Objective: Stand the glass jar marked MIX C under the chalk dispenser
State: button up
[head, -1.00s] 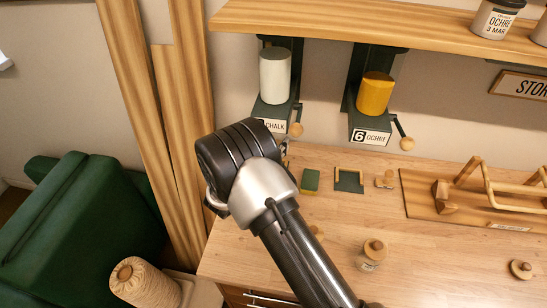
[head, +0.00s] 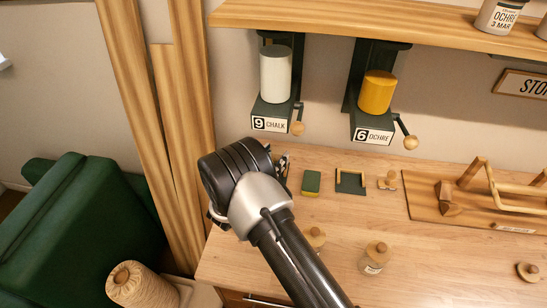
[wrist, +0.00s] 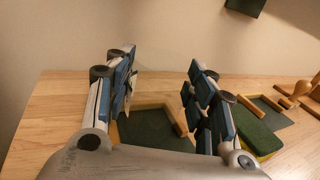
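In the wrist view my gripper (wrist: 163,92) has its two fingers well apart. A small pale slip with dark marks (wrist: 131,92) shows against the inner side of the left finger. I cannot tell whether it is a label on a clear jar. Beyond and below the fingers lies a dark green pad with wooden edges (wrist: 155,130). The chalk dispenser (head: 272,95), with a white cylinder and a sign "9 CHALK", hangs on the wall in the head view. I cannot make out a MIX C marking.
The ochre dispenser (head: 374,105) hangs to the right. A green and yellow block (head: 311,183), another edged pad (head: 350,181) and a wooden rack (head: 470,198) stand on the table. A lidded glass jar (head: 373,262) and loose lid (head: 528,272) are nearer the front.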

jog(key=o, duration=0.3)
jog(key=shift+o, duration=0.2)
jog(key=shift+r, duration=0.15)
